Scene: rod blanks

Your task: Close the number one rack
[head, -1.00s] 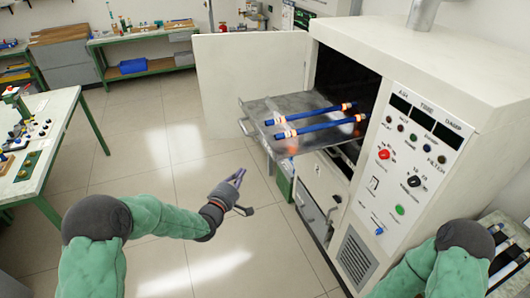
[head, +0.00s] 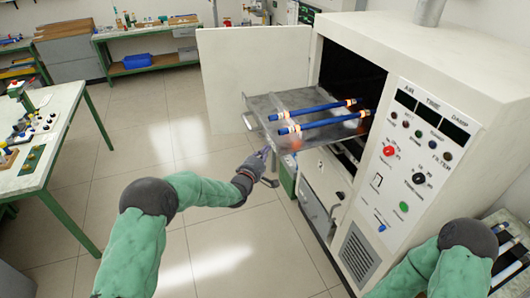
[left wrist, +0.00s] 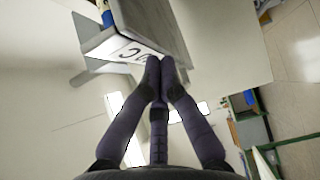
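The metal rack (head: 262,106) sticks out of the open oven and carries two blue rods (head: 318,107) with orange and white bands near their ends. My left gripper (head: 266,152) is just in front of and below the rack's front edge, with its fingers pointing toward it. In the left wrist view my left gripper (left wrist: 159,62) has its fingertips together, with nothing between them. The tips overlap the lower edge of the rack's marked front face (left wrist: 133,50); I cannot tell whether they touch it. The dark marking is not readable as a number. My right gripper is out of view.
The oven (head: 420,70) has its door (head: 245,80) swung open to the left. Its control panel (head: 415,160) is right of the opening. A green-legged workbench (head: 50,140) stands at left. The floor between is clear. A rod stand (head: 512,260) is at lower right.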

